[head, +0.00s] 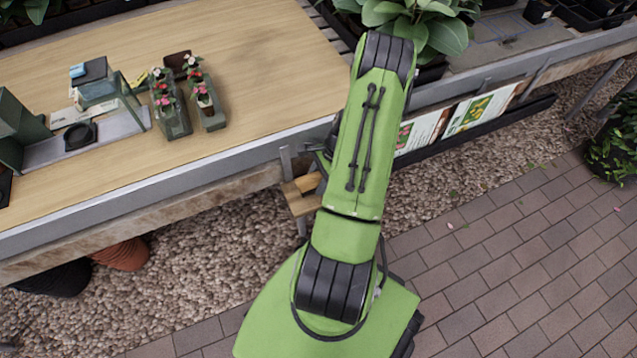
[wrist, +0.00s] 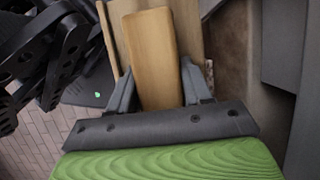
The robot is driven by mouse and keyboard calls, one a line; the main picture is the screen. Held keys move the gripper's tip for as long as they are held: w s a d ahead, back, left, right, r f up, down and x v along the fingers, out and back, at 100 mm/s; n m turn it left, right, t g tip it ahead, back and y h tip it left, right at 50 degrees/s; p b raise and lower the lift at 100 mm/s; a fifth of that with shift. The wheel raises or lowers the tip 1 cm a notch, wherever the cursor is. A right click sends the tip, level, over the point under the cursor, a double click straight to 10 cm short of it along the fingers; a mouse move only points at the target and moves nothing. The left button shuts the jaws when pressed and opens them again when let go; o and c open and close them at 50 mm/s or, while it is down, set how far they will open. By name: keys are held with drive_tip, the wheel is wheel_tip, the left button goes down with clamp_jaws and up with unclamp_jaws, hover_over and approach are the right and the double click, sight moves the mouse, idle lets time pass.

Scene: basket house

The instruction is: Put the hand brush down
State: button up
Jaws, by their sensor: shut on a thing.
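The hand brush (wrist: 150,60) shows in the wrist view as a smooth tan wooden block standing between the fingers. My gripper (wrist: 158,68) is shut on it, with one dark finger on each side. No bristles can be made out. In the head view my green arm hides most of the gripper. Light wooden parts (head: 299,202) show just left of the arm, by the table's front edge; I cannot tell which of them is the brush.
A long wooden-topped table (head: 262,75) fills the left and carries small potted plants (head: 205,98) and a dark dish (head: 80,135). Its right part is bare. Gravel (head: 200,250) and brick paving (head: 500,235) lie in front. A planter with leafy plants (head: 443,35) stands behind the arm.

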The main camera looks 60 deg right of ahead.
drive_tip(key=shift+f, duration=0.4)
drive_tip(key=o, duration=1)
drive_tip(key=p+v, duration=0.4)
drive_tip(key=v, duration=0.8)
drive_tip(key=shift+r, duration=0.25)
drive_tip(key=shift+f, duration=0.1)
